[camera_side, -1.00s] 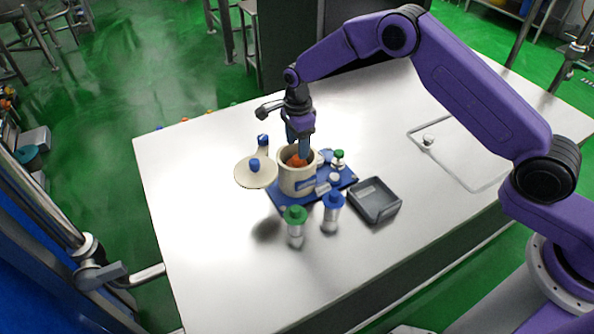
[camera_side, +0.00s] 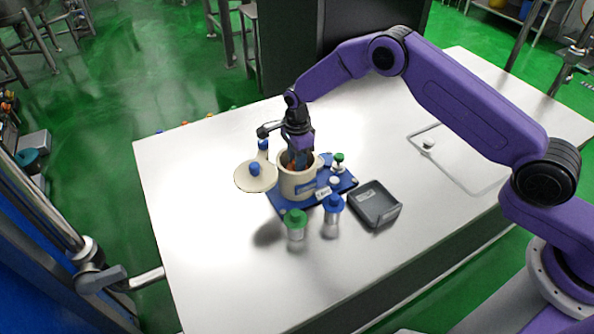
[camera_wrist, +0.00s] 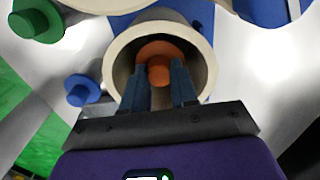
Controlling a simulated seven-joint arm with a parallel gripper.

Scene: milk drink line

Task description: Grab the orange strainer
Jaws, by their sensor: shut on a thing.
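The orange strainer (camera_wrist: 158,68) is inside the cream pot (camera_wrist: 200,45), seen through the pot's open mouth in the wrist view. My gripper (camera_wrist: 162,78) reaches down into the pot and is shut on the strainer, one finger on each side. In the side view, the pot (camera_side: 297,184) stands upright on a blue base, and my gripper (camera_side: 298,155) is at its mouth. Only a little orange shows there between the fingers and the rim. The strainer's lower part is hidden inside the pot.
A cream lid with a blue knob (camera_side: 256,178) is left of the pot. A green-capped bottle (camera_side: 295,223) and a blue-capped bottle (camera_side: 332,215) stand in front. A dark grey tray (camera_side: 375,206) is to the right. The table's right side is mostly clear.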

